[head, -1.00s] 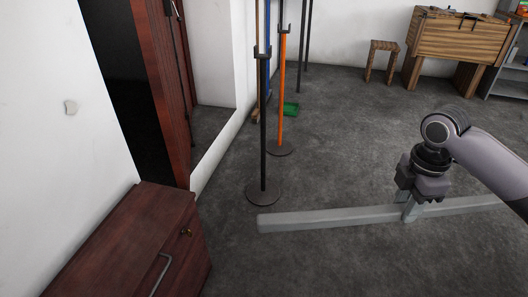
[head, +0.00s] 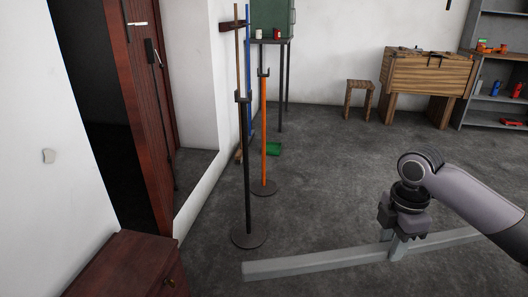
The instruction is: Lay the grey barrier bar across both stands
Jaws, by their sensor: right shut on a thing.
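The grey barrier bar (head: 312,263) is a long pale bar held roughly level above the floor in the lower right of the head view. My right gripper (head: 398,244) is shut on it near its middle. The black stand (head: 247,185) stands upright on a round base at left of centre, beyond the bar's left end. The orange stand (head: 263,135) stands upright just behind it, with a forked top and a round base. The bar is apart from both stands. My left gripper is not in view.
A dark red cabinet (head: 125,266) is at the lower left. A wall and an open doorway run along the left. A green dustpan (head: 274,149) and poles are behind the stands. The middle floor is clear.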

